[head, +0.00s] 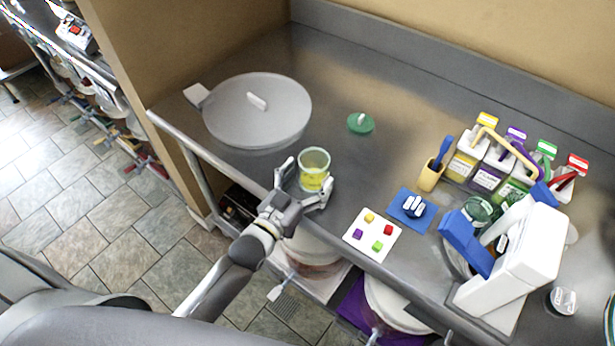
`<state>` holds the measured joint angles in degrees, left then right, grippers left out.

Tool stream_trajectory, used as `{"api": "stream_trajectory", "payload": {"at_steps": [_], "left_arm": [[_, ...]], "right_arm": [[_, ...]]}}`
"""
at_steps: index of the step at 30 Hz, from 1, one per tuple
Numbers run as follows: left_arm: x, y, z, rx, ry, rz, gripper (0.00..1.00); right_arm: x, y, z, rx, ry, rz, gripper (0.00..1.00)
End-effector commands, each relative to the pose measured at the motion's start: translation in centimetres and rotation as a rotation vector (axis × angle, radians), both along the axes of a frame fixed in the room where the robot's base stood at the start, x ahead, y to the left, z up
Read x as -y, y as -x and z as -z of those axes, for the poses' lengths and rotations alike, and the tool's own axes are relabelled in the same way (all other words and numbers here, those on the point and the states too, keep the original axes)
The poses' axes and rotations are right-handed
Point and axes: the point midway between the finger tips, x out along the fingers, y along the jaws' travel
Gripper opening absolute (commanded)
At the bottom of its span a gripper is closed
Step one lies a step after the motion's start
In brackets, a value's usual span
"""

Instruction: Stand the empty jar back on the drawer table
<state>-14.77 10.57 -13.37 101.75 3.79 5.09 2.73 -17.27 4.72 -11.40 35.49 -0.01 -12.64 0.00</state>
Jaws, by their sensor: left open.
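The jar (314,163) is clear with a yellow-green label low on its side. It stands upright on the grey metal table (335,75), near the front edge. My left gripper (304,187) is open at the front of the jar, with one finger on its left and the other at its lower right. I cannot tell whether the fingers touch the glass. The jar's lower front is partly hidden by the gripper. My right gripper is not in view.
A large grey lid (265,125) lies left, a small green lid (361,123) behind the jar. A white card with coloured blocks (361,247), a blue mat (400,220), a yellow cup (430,177), a caddy of cartons (485,165) and a white-blue machine (525,250) are right.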

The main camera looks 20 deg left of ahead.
Motion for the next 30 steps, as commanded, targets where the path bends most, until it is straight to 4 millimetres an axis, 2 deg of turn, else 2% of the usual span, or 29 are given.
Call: {"api": "stream_trajectory", "payload": {"at_steps": [8,11,24,30], "left_arm": [[-0.1,0.4,-0.2,-0.001,0.0,0.0,0.82],[-0.5,1.6,-0.1,-0.002,-0.001,0.0,0.82],[-2.5,9.2,-0.1,-0.003,-0.001,0.001,0.82],[-3.1,11.0,-0.2,-0.001,0.0,0.0,0.82]], "right_arm": [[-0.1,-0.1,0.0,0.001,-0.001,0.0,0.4],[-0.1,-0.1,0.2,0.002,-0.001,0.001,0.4],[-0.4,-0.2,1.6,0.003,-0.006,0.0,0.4],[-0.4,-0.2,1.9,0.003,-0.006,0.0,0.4]]}}
